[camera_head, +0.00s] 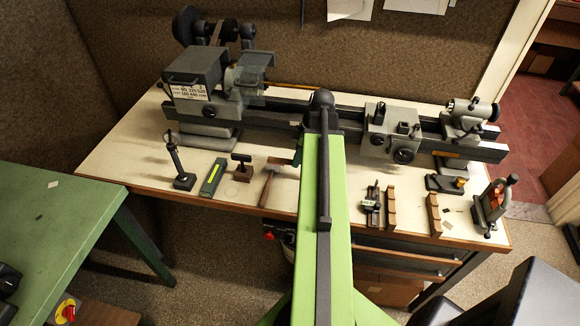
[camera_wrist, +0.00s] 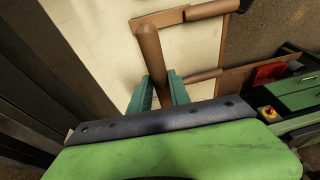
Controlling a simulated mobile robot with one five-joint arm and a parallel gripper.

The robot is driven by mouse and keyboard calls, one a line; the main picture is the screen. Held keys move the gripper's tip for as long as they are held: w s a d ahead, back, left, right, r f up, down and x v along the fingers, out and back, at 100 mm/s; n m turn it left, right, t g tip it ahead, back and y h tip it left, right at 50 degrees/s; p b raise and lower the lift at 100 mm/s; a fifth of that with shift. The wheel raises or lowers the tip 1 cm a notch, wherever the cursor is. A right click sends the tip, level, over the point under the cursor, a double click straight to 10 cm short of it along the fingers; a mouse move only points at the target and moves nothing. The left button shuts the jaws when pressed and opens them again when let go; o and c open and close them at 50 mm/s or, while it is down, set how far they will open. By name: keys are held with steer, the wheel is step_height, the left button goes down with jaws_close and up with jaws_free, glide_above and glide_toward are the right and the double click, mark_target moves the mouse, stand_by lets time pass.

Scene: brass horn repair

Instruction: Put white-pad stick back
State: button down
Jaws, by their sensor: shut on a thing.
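In the wrist view, my gripper (camera_wrist: 160,78) has its two green fingers on either side of a brown, rounded stick (camera_wrist: 152,48) and is shut on it. The stick points away from the palm, over a pale surface. No white pad shows on its visible part, and its lower end is hidden between the fingers, so I cannot tell whether it is the white-pad stick. In the head view my green arm reaches over the bench and hides most of my gripper and the stick.
A lathe (camera_head: 405,150) spans the back of the pale workbench (camera_head: 130,158). A hammer (camera_head: 268,185), a green block (camera_head: 212,177) and a dark stand (camera_head: 184,181) lie left of my arm. Notched wooden racks (camera_head: 391,208) stand right. A green table (camera_head: 50,215) is at left.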

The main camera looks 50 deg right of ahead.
steer(key=shift+s, duration=0.1)
step_height(320, 180, down, 4)
steer(key=b, duration=0.4)
steer(key=shift+a+r, duration=0.1)
steer(key=shift+a, duration=0.05)
steer(key=shift+f+b, duration=0.65)
steer(key=c, duration=1.2)
jaws_free()
steer(key=shift+r, duration=0.1)
